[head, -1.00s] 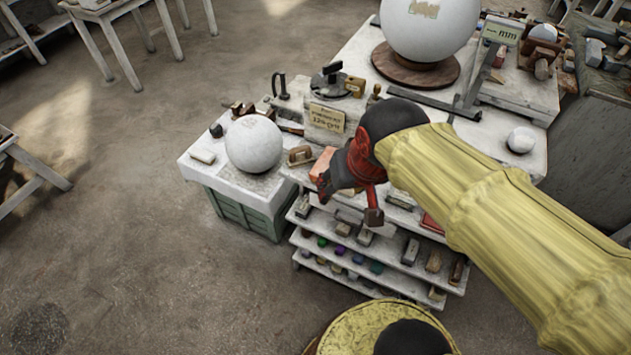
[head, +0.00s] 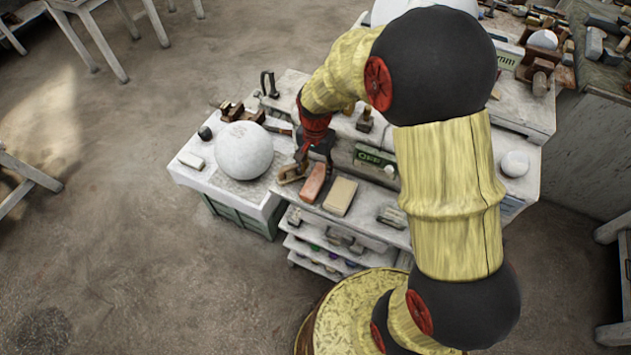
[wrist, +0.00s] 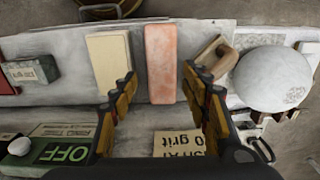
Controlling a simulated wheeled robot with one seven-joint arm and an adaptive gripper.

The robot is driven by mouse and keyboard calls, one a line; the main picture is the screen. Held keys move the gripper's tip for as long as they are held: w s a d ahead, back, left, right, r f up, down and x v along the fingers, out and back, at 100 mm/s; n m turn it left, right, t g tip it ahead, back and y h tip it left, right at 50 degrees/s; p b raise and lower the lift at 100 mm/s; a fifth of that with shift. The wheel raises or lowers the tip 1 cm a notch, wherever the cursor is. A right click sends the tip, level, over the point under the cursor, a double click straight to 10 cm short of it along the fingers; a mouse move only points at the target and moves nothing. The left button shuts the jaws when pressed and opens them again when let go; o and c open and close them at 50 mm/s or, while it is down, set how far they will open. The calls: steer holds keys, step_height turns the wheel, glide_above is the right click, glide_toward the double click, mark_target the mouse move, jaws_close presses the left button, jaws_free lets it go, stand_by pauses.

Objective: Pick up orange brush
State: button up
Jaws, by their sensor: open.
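An orange, long block-shaped item (head: 313,183) lies on the front of the grey bench top; no bristles show, so I cannot tell for certain that it is the brush. In the wrist view the orange item (wrist: 160,63) lies lengthwise just beyond the gap between the fingers. My gripper (wrist: 164,92) is open and empty, its two fingers spread wide. In the head view my gripper (head: 317,152) is over the bench, just behind the orange item and apart from it.
A cream block (head: 340,196) lies right of the orange item, a wooden tool (head: 292,174) left of it. A white sphere (head: 243,150) stands on the left side table. A green OFF box (head: 374,157) is behind. Shelves (head: 318,250) are below the front edge.

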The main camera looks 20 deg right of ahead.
mark_target(315, 179)
steer(key=f, duration=0.6)
steer(key=shift+w+d+f, duration=0.1)
steer(key=shift+w+f, duration=0.2)
steer(key=shift+c, duration=0.8)
steer(key=c, duration=0.8)
steer(key=shift+c, duration=0.2)
steer(key=shift+r, duration=0.15)
